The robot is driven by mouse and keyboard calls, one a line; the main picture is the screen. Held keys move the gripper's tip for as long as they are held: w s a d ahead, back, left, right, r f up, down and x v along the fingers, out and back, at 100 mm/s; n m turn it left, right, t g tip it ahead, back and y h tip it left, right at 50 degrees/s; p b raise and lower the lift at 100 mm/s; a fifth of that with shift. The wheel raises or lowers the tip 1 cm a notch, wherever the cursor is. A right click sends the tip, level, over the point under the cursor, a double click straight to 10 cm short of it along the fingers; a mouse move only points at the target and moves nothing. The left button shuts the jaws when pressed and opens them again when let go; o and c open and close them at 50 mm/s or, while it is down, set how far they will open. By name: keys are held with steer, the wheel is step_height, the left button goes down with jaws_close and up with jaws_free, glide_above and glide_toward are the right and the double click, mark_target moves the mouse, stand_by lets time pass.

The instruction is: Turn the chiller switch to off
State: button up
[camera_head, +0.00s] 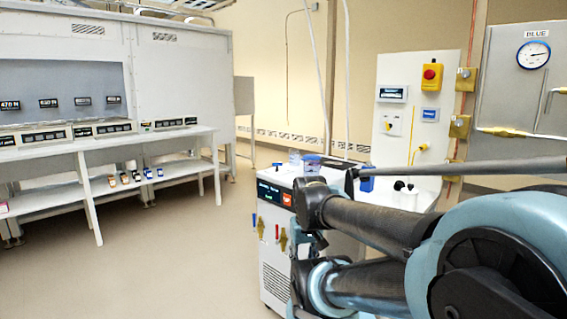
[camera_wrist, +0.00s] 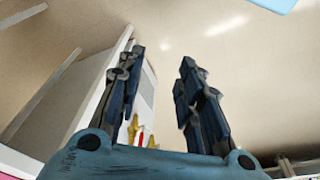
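The chiller (camera_head: 274,275) is a white cabinet on the floor at the centre of the head view. Its dark front panel has a lit display (camera_head: 268,193) and an orange-red switch (camera_head: 286,200) at the right. Which way the switch is set is too small to tell. My arm covers the chiller's right side. My gripper (camera_wrist: 163,65) is open and empty in the wrist view, its two fingers apart over the floor. Part of the chiller (camera_wrist: 105,90) shows behind the left finger, with yellow and red fittings (camera_wrist: 135,132). The switch cannot be made out there.
A workbench (camera_head: 150,137) with glovebox units stands at the left. A wall panel with a red button (camera_head: 433,74) and a gauge (camera_head: 534,55) are at the right. The floor (camera_head: 180,260) left of the chiller is clear.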

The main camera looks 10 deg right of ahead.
steer(key=shift+o, duration=0.3)
steer(key=o, duration=0.5)
steer(key=shift+s+r, duration=0.2)
steer(key=shift+r, duration=0.05)
steer(key=shift+o, duration=0.4)
steer(key=w+r, duration=0.6)
steer(key=r, duration=0.1)
steer(key=shift+d+r, duration=0.15)
steer(key=shift+r, duration=0.2)
step_height(320, 180, up, 23)
steer(key=n+t, duration=0.1)
steer(key=t, duration=0.1)
glide_above(277, 164)
steer(key=s+d, duration=0.1)
steer(key=s, duration=0.6)
steer(key=x, duration=1.1)
steer(key=w+x, duration=0.1)
steer(key=x, duration=0.4)
steer(key=shift+a, duration=0.35)
